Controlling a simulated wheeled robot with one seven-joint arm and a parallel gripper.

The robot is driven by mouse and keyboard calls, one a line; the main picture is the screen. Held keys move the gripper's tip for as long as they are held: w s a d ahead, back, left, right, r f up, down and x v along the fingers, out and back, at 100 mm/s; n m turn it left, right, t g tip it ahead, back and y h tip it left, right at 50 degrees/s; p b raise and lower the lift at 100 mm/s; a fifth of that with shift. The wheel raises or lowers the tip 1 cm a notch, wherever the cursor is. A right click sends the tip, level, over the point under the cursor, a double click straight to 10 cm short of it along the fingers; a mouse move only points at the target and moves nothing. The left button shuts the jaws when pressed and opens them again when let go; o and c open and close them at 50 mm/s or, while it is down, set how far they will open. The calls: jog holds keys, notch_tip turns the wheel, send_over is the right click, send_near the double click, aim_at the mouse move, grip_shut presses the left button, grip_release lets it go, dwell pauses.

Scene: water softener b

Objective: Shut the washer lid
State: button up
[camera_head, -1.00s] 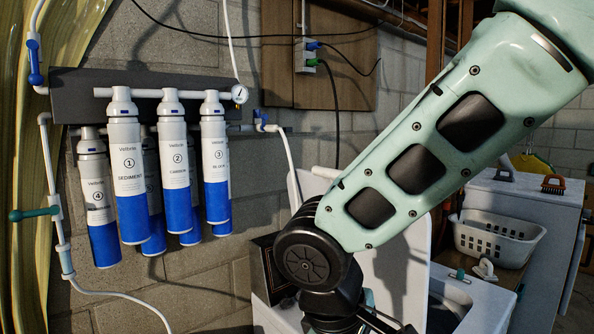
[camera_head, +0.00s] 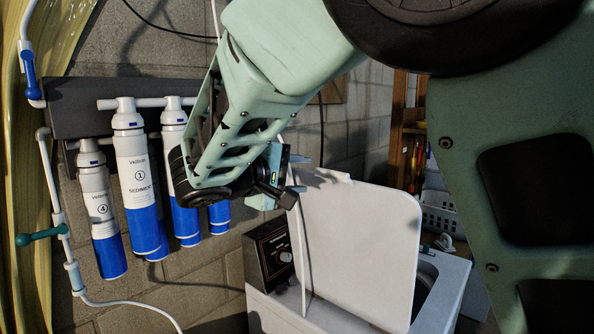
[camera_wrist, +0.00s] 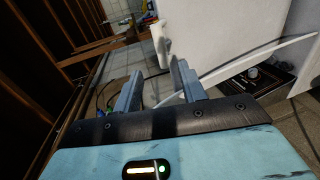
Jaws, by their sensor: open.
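The white washer lid (camera_head: 358,240) stands raised, nearly upright, on the washer (camera_head: 455,297) in the head view. A broad white panel (camera_wrist: 228,38) in the wrist view appears to be this lid. My gripper (camera_head: 301,173) is by the lid's upper left corner in the head view, fingers pointing right. In the wrist view my gripper (camera_wrist: 160,87) is open, with nothing between its fingers. Whether a finger touches the lid I cannot tell. The lid hides part of the washer's opening.
Blue-and-white filter cartridges (camera_head: 137,180) hang on the wall at left. A white basket (camera_head: 438,212) stands behind at right.

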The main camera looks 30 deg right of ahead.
aim_at(330, 175)
jog(key=p+x, duration=0.3)
jog(key=x, duration=1)
jog(key=shift+s, duration=0.1)
jog(key=shift+c, duration=0.3)
grip_shut()
